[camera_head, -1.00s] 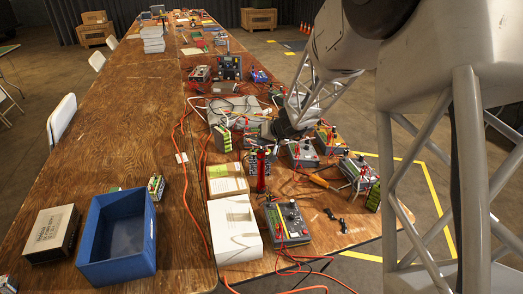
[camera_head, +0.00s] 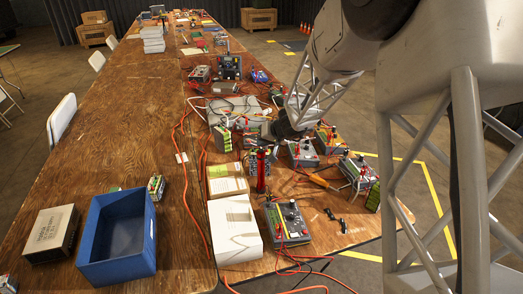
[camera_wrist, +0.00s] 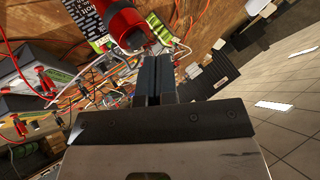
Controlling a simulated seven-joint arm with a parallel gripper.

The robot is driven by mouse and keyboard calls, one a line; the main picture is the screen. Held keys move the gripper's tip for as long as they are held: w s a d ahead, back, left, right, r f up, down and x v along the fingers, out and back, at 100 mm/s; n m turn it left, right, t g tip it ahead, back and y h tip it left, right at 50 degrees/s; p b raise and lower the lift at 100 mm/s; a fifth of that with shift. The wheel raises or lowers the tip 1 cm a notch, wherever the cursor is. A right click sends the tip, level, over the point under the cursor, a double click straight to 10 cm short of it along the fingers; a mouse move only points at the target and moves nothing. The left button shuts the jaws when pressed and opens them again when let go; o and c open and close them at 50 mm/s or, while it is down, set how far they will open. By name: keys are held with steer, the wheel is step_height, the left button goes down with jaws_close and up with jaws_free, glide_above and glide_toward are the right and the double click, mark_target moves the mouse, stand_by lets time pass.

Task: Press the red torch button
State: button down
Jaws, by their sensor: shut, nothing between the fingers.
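A red torch (camera_head: 261,176) stands upright on the wooden table, just behind the white box and beside the brown carton. The fingertips appear close to the torch, but I cannot tell the gap. In the head view my dark wrist end is above and behind the torch, and the fingers are not clear.
The white box (camera_head: 235,233), brown carton (camera_head: 226,186) and a grey meter (camera_head: 288,222) are close around the torch. Several grey devices, red cables and an orange-handled tool (camera_head: 322,182) clutter the right side. A blue bin (camera_head: 122,268) stands at the left front; the left tabletop is mostly clear.

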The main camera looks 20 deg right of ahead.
mark_target(262, 150)
steer(key=shift+f, duration=0.5)
stand_by(0.7)
steer(key=shift+r, duration=0.65)
stand_by(0.3)
steer(key=shift+r, duration=3)
